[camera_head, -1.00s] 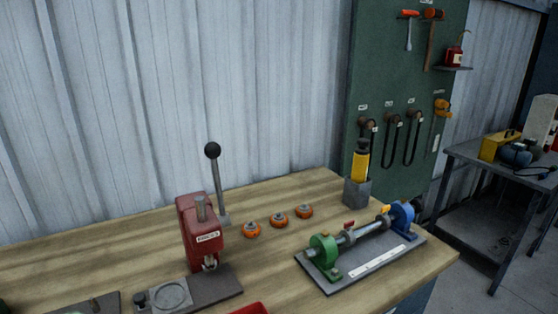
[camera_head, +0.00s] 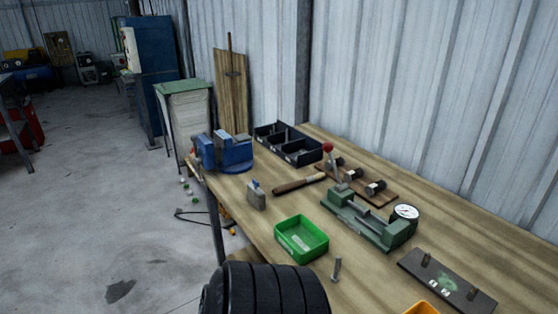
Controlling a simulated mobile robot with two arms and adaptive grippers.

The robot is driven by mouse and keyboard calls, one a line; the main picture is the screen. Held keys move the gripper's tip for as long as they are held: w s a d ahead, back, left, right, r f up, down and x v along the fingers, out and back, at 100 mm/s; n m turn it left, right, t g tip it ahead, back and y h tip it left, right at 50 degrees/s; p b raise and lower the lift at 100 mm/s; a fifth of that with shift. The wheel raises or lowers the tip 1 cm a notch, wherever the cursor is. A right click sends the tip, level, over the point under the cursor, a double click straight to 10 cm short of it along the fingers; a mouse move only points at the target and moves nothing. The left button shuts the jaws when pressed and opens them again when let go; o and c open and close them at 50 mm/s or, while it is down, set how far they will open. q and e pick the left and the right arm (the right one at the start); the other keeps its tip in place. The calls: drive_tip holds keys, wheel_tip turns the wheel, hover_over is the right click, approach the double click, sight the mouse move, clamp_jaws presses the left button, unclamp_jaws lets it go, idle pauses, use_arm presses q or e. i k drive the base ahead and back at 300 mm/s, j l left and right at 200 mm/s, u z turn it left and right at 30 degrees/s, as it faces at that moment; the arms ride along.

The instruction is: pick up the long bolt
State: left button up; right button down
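A small grey metal piece that looks like a bolt (camera_head: 336,269) stands on the wooden bench, just right of a green tray. It is small in the picture, and I cannot tell for sure that it is the long bolt. Neither of my grippers is in view.
A blue vise (camera_head: 222,152) and black divided bin (camera_head: 288,143) stand farther back. A black ribbed shape hides the bench's near edge.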

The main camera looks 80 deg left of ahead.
sight(334, 277)
drive_tip(key=u, duration=2)
drive_tip(key=k+l+z, duration=0.25)
drive_tip(key=l, duration=0.35)
drive_tip(key=k+l+z, duration=0.15)
drive_tip(key=k+l, duration=0.15)
